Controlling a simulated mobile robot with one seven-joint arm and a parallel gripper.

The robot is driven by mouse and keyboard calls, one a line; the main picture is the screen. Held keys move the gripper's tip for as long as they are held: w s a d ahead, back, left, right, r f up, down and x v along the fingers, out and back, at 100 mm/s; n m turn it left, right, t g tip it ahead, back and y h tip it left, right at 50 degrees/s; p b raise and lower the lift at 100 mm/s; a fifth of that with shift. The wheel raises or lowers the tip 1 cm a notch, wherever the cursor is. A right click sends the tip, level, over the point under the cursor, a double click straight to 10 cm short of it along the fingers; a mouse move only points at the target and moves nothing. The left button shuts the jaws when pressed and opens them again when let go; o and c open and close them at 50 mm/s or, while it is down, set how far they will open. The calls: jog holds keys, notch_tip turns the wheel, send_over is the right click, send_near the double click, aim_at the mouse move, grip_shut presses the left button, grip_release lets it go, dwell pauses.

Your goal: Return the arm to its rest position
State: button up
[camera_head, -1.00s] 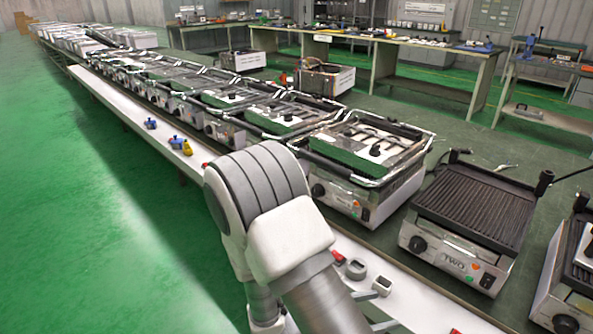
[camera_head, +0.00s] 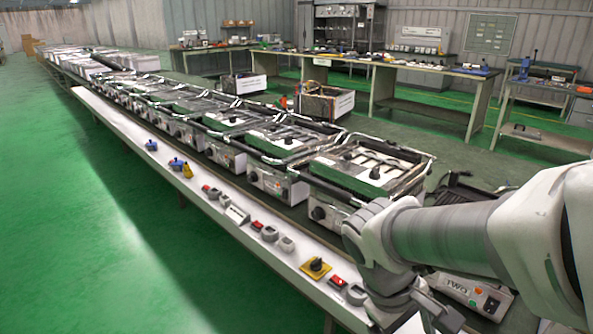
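My arm reaches in from the right edge of the head view, its pale grey links lying over the right end of the bench. Its far end bends down near the front shelf at the bottom right. My gripper's fingers cannot be made out, so I cannot see whether it holds anything. The nearest grill unit (camera_head: 368,172), with a green panel and a metal frame on top, stands just behind the arm.
A long white shelf (camera_head: 215,207) runs along the bench front. It bears a yellow-based black knob (camera_head: 316,267), red and grey switches and blue parts (camera_head: 151,145). A row of grill units extends to the back left. Green floor (camera_head: 80,220) at left is clear.

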jog(key=s+a+r+m+t+y+p, duration=0.1)
jog(key=r+m+t+y+p, duration=0.1)
jog(key=r+p, duration=0.6)
jog(key=a+r+m+t+y+p, duration=0.2)
jog(key=r+p, duration=0.6)
jog(key=r, duration=0.9)
jog(key=shift+s+m+t, duration=0.35)
jog(key=shift+m+t, duration=0.45)
jog(key=shift+t, duration=0.1)
jog(key=shift+f, duration=0.1)
